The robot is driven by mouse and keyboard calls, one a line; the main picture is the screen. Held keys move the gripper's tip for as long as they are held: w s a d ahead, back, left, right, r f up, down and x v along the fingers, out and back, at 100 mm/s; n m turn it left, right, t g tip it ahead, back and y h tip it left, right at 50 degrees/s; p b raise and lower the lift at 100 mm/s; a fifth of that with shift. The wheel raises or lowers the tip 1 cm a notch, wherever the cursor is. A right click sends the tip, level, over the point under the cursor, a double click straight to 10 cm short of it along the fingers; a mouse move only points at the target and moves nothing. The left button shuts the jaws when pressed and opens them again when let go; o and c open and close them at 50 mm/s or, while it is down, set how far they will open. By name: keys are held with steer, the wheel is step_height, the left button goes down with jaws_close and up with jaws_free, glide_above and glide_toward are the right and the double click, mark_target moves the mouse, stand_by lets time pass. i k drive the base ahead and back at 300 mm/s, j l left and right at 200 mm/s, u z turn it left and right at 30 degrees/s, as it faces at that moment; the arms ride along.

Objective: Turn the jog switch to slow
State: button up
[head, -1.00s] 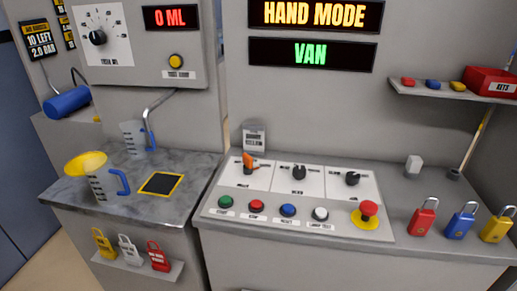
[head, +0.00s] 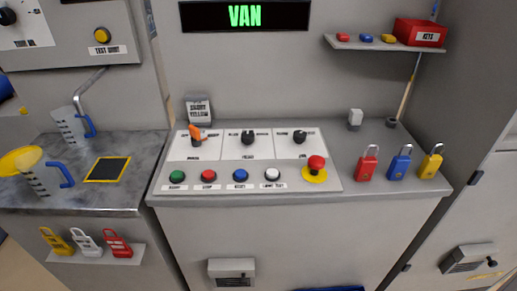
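The control panel (head: 325,182) has three selector switches in a row on white plates. The left one (head: 196,135) has an orange handle. The middle one (head: 248,137) is a black knob pointing roughly upward. The right one (head: 299,137) is also a black knob. The lettering around them is too small to read surely, so I cannot tell which is the jog switch or how it is set. My gripper is not in view.
Green (head: 177,175), red (head: 208,175), blue (head: 240,174) and white (head: 272,174) buttons line the panel front, beside a red mushroom button (head: 316,163). Padlocks (head: 400,164) stand to the right. A steel bench (head: 110,195) with jugs is at left. A display (head: 245,17) reads VAN.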

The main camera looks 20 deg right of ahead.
mark_target(299, 137)
steer(key=i+j+z, duration=0.2)
steer(key=j+z, duration=0.2)
steer(key=i+j+z, duration=0.15)
steer(key=j+z, duration=0.25)
